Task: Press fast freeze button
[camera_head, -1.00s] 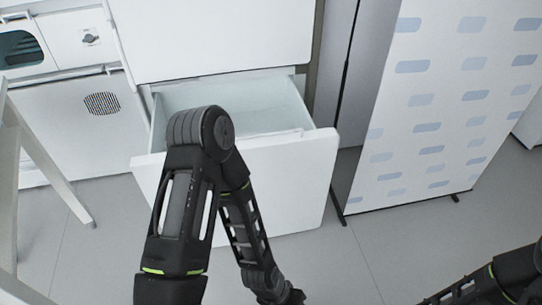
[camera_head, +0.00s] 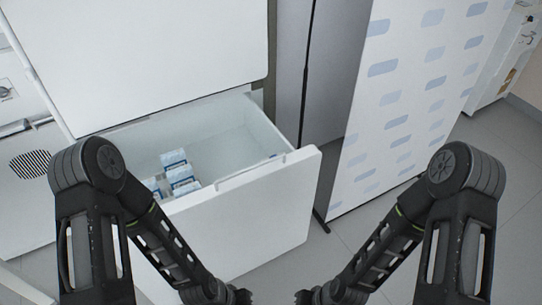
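No fast freeze button can be made out in this view. A white freezer (camera_head: 150,50) with an upper door and a pulled-out lower drawer (camera_head: 250,220) stands in front of me. Several small blue-and-white boxes (camera_head: 180,172) lie in the left part of the drawer. My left arm crosses in front of the drawer and my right arm is at the lower right. Both forearms run down to the bottom edge, where the picture cuts them off.
A white panel with blue rounded patches (camera_head: 400,110) stands right of the freezer, past a narrow grey gap. A white unit with a round dark vent (camera_head: 30,164) is at the left. Grey floor (camera_head: 350,232) is open between the drawer and the panel.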

